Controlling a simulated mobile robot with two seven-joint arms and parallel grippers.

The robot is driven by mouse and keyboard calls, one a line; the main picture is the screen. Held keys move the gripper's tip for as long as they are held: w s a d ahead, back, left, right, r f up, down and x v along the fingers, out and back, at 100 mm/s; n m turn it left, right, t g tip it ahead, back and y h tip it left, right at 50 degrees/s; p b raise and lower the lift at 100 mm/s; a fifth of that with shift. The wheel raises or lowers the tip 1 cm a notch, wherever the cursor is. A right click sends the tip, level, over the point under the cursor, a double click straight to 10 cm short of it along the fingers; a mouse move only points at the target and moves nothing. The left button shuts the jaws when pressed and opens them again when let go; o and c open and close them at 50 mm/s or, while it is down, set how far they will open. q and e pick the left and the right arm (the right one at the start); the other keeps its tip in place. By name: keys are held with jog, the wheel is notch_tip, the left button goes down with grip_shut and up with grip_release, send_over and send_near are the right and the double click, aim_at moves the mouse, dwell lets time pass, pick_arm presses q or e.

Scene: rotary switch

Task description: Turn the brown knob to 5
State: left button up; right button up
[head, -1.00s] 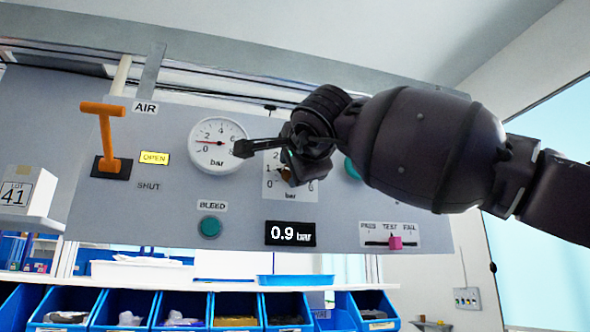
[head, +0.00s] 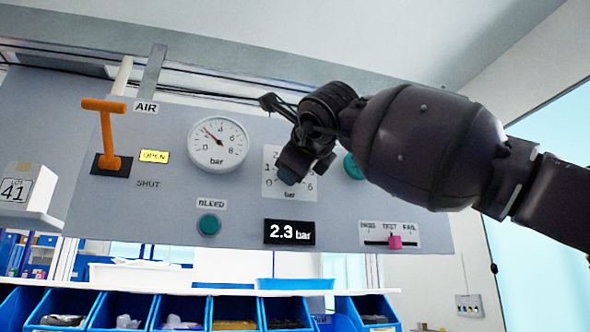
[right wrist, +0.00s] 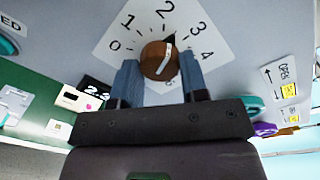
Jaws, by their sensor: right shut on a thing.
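The brown knob (right wrist: 157,62) sits in the middle of a white dial plate (right wrist: 122,45) in the right wrist view. Its pointer is between 2 and 3. My right gripper (right wrist: 160,72) is shut on the knob, with one blue-grey finger on each side. In the head view my right gripper (head: 292,172) covers the knob, and part of the dial plate (head: 304,190) shows around it. The black display (head: 289,233) below reads 2.3 bar. The round gauge (head: 218,145) to the left has its needle between 2 and 4. My left gripper is not in view.
The grey panel also carries an orange AIR lever (head: 106,130), a green BLEED button (head: 208,225) and a pink slider (head: 395,242). Another green button (head: 353,167) is close by my right arm. Blue bins (head: 180,313) stand below.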

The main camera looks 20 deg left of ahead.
jog(key=m+b, duration=0.1)
jog(key=m, duration=0.5)
jog(key=m+y+b, duration=0.1)
jog(key=m, duration=0.6)
jog(key=m+b, duration=0.1)
jog(key=m, duration=0.5)
jog(key=shift+f, duration=0.25)
jog(key=shift+m, duration=0.3)
jog(key=o, duration=0.9)
jog(key=shift+r, duration=0.1)
jog(key=shift+s+d, duration=0.1)
jog(key=shift+d, duration=0.05)
